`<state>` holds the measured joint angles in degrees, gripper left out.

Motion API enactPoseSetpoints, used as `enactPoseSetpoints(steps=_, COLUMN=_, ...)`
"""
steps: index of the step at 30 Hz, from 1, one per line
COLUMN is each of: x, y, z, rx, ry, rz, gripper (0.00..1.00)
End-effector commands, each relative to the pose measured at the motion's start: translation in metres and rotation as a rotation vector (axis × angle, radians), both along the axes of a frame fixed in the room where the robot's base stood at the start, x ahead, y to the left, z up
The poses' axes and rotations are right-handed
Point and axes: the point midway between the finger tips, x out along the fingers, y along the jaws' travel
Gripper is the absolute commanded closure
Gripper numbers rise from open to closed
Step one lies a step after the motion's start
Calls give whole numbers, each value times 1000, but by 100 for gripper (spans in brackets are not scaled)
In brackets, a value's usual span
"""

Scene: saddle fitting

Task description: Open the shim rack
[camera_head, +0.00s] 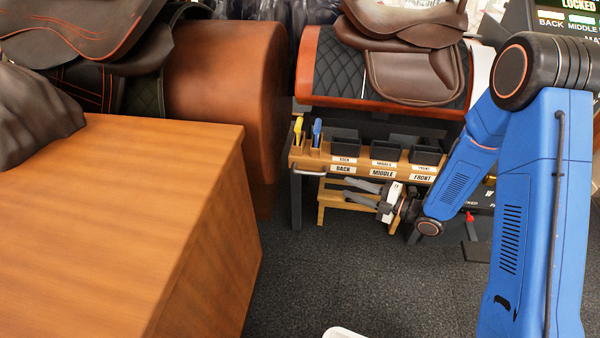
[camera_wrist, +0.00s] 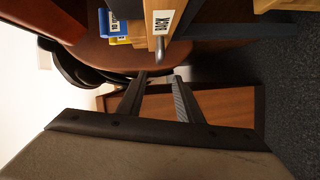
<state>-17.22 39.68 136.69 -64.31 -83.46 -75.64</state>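The shim rack (camera_head: 375,169) is a wooden unit under the saddle stand, labelled BACK, MIDDLE and FRONT along its front, with dark bins on top. A silver bar handle (camera_head: 309,173) shows at its front left. In the wrist view, the rack's edge with a BACK label (camera_wrist: 164,21) is at the top, and the metal handle (camera_wrist: 160,48) sticks out below it. My gripper (camera_head: 345,188) is in front of the rack, right of the handle. In the wrist view my gripper (camera_wrist: 160,78) is open and empty, its fingertips below the handle and apart from it.
A blue tag (camera_head: 317,128) and a yellow tag (camera_head: 298,126) stand at the rack's left end. A large wooden block (camera_head: 120,220) fills the left foreground. A lower wooden ledge (camera_head: 335,200) lies below the rack. The carpet (camera_head: 370,270) in front is mostly clear.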

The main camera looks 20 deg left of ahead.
Motion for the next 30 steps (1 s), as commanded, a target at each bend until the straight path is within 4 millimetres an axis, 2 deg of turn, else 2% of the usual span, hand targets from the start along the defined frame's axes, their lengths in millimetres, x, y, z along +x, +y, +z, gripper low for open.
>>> enactPoseSetpoints(steps=5, x=-1, y=9, z=-1, rx=6, ry=-3, rz=7, gripper=68)
enactPoseSetpoints(steps=8, x=1, y=21, z=-2, rx=5, ry=-3, rz=9, gripper=68)
enactPoseSetpoints(steps=30, x=19, y=145, z=-13, rx=4, ry=-2, rz=7, gripper=68)
